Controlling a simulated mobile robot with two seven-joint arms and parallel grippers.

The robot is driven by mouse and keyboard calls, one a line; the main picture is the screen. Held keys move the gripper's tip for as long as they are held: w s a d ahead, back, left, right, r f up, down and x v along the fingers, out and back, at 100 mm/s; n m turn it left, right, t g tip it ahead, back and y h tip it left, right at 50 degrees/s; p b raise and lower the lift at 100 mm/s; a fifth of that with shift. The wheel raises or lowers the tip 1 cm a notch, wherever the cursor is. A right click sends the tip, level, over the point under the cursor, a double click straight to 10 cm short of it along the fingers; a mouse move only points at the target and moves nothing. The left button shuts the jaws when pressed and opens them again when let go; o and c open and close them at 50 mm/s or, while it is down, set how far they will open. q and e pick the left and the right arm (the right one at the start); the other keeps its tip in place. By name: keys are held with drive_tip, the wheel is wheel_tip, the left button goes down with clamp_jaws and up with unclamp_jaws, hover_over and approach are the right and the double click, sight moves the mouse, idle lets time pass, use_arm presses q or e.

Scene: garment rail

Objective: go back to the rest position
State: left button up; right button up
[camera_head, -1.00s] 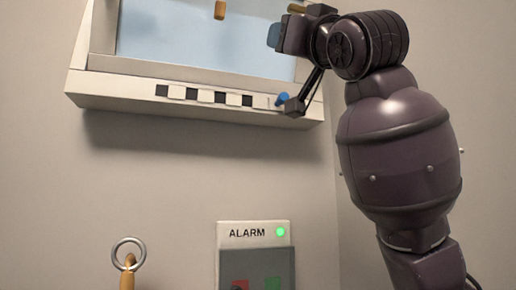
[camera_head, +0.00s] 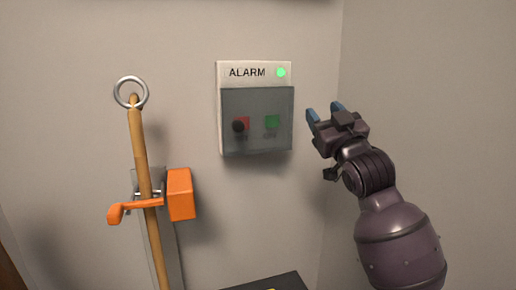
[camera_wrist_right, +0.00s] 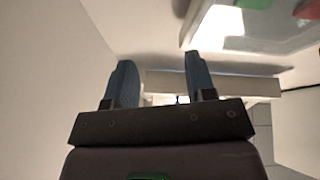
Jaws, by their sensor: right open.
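My right gripper (camera_head: 325,115) is in the head view, to the right of the alarm box and apart from it. Its two blue-grey fingers are spread with nothing between them. In the right wrist view the fingers (camera_wrist_right: 160,80) also stand apart and empty. My left gripper is in neither view.
The alarm box (camera_head: 256,70) on the wall has a lit green lamp, a dark see-through cover, and red and green buttons. A wooden pole (camera_head: 139,150) with a metal ring sits in an orange clamp (camera_head: 181,194). A dark surface (camera_head: 270,283) lies at the bottom.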

drive_tip(key=s+d+f+m+g+h, duration=0.1)
drive_tip(key=s+d+f+h, duration=0.15)
drive_tip(key=f, duration=0.95)
drive_tip(key=s+d+f+m+g+h, duration=0.1)
drive_tip(key=s+d+f+g, duration=0.2)
drive_tip(key=f, duration=0.9)
drive_tip(key=s+d+f+m+h, duration=0.1)
drive_tip(key=s+d+f, duration=0.25)
drive_tip(key=f, duration=0.85)
drive_tip(key=s+d+f+m+g+h, duration=0.1)
drive_tip(key=s+d+f+g, duration=0.1)
drive_tip(key=s+f, duration=0.9)
drive_tip(key=s+d+f+m+g+h, duration=0.1)
drive_tip(key=s+f+g, duration=0.3)
drive_tip(key=s+f, duration=0.7)
drive_tip(key=shift+s+d+m+h, duration=0.4)
drive_tip(key=shift+s+d, duration=0.35)
drive_tip(key=shift+s, duration=0.5)
